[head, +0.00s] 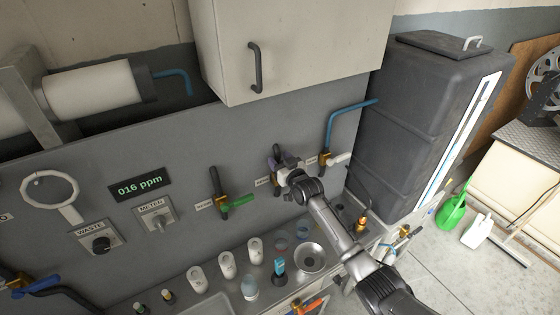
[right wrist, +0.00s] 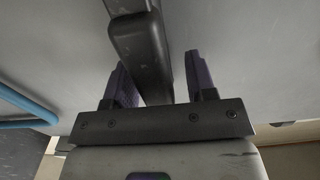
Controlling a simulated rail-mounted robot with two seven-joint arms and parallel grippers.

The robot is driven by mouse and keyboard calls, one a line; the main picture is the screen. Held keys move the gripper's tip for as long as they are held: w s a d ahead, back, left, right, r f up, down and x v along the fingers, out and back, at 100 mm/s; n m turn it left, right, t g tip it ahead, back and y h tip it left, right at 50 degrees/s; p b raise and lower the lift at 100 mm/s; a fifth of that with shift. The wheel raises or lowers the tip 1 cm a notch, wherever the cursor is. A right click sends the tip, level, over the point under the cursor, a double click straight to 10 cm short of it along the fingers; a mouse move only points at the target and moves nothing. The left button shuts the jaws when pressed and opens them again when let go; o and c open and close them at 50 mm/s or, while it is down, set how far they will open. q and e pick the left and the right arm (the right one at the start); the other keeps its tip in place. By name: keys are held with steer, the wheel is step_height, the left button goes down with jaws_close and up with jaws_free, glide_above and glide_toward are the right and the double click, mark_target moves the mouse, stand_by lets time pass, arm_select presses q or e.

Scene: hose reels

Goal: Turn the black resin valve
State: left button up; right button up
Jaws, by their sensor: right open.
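The black resin valve (head: 277,151) is on the grey wall panel, between the green-handled and white-handled valves. It is mostly hidden behind my right gripper (head: 284,173) in the head view. In the right wrist view its dark handle (right wrist: 140,45) runs between the two fingers of my right gripper (right wrist: 160,82). The fingers are open, one on each side of the handle, with visible gaps. I cannot tell how deep the handle sits between them. My left gripper is not in view.
A green-handled valve (head: 236,201) is to the left and a white-handled valve (head: 337,160) is close on the right. A blue pipe (head: 335,118) and a large dark tank (head: 415,120) stand at right. Cups (head: 227,265) line the counter below. A cabinet (head: 290,50) hangs above.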

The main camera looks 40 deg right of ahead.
stand_by(0.3)
jaws_close()
stand_by(0.3)
